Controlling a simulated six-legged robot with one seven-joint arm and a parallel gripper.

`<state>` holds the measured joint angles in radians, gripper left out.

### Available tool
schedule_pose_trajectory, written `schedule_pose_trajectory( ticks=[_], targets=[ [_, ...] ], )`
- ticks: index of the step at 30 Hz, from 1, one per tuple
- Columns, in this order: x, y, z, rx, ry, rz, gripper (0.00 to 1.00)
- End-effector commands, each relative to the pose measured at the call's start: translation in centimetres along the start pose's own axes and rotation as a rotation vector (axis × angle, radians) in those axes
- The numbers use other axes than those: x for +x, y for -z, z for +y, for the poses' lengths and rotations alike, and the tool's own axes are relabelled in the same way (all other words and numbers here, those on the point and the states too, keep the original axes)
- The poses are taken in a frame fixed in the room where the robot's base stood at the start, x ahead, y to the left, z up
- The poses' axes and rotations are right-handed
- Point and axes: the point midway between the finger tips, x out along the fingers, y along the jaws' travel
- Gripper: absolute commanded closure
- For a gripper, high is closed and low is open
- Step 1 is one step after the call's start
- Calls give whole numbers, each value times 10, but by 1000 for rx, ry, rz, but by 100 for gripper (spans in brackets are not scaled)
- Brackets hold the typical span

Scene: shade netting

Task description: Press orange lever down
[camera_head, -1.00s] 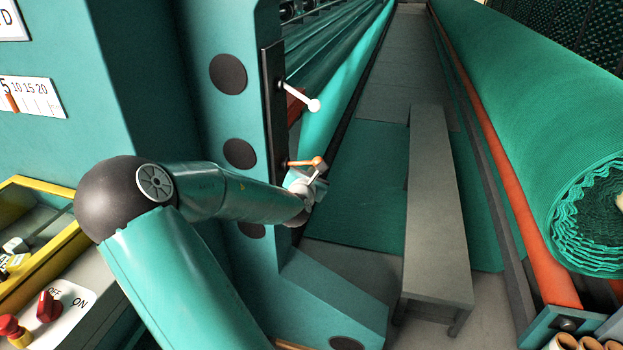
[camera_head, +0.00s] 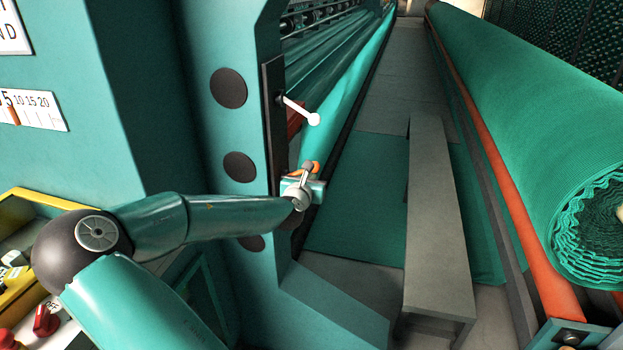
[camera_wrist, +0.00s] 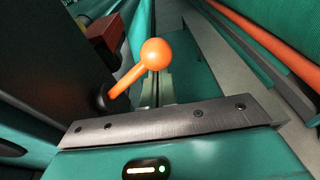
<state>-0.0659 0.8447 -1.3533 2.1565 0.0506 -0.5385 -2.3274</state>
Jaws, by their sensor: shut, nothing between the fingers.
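The orange lever (camera_head: 309,167) sticks out from the dark plate on the teal machine frame. In the head view it is partly hidden behind my gripper (camera_head: 305,184). In the wrist view the orange lever (camera_wrist: 154,55) shows its round ball end and its rod, which slants down-left to a dark pivot. My gripper (camera_wrist: 160,90) is shut and empty, with its fingers just below the ball in the picture. I cannot tell whether they touch the lever.
A white-knobbed lever (camera_head: 313,119) sits higher on the same dark plate (camera_head: 275,120). A grey bench (camera_head: 437,220) stands right of my gripper. A large green netting roll (camera_head: 530,130) lies farther right. A control panel with a red knob (camera_head: 46,321) is at lower left.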

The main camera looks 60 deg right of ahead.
Motion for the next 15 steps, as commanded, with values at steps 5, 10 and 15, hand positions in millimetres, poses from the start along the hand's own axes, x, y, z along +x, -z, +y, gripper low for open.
schedule_pose_trajectory(
  ticks=[5, 10, 15],
  targets=[
    [1, -1, 1, 1, -2, -5, 100],
    [6, 9, 4, -4, -2, -3, 100],
    [14, 28, 8, -5, -2, -1, 100]
  ],
)
